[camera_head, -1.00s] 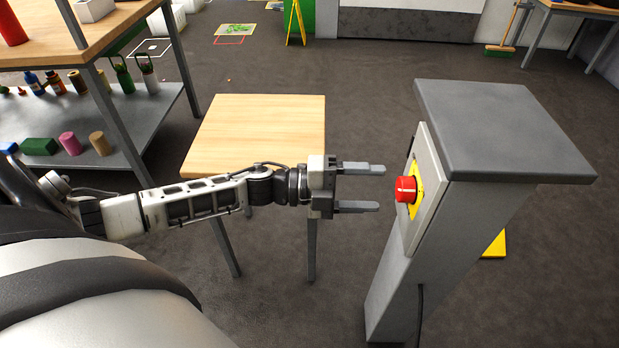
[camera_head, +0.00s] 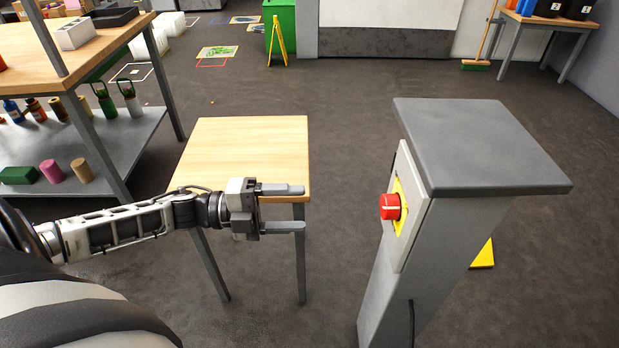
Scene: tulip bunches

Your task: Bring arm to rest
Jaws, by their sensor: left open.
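My left arm reaches in from the left in the head view. My left gripper (camera_head: 284,208) is open and empty, its two grey fingers parallel and pointing right. It shows over the front edge of a small wooden table (camera_head: 250,145). A red button (camera_head: 390,207) on a yellow plate sits on the side of a grey pedestal (camera_head: 425,240). A clear gap lies between the fingertips and the button. My right gripper is not in view.
A workbench with a lower shelf (camera_head: 90,145) stands at the left, with bottles and coloured blocks on it. A yellow floor sign (camera_head: 278,42) and a broom (camera_head: 476,64) are at the back. Open grey floor (camera_head: 350,110) lies between table and pedestal.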

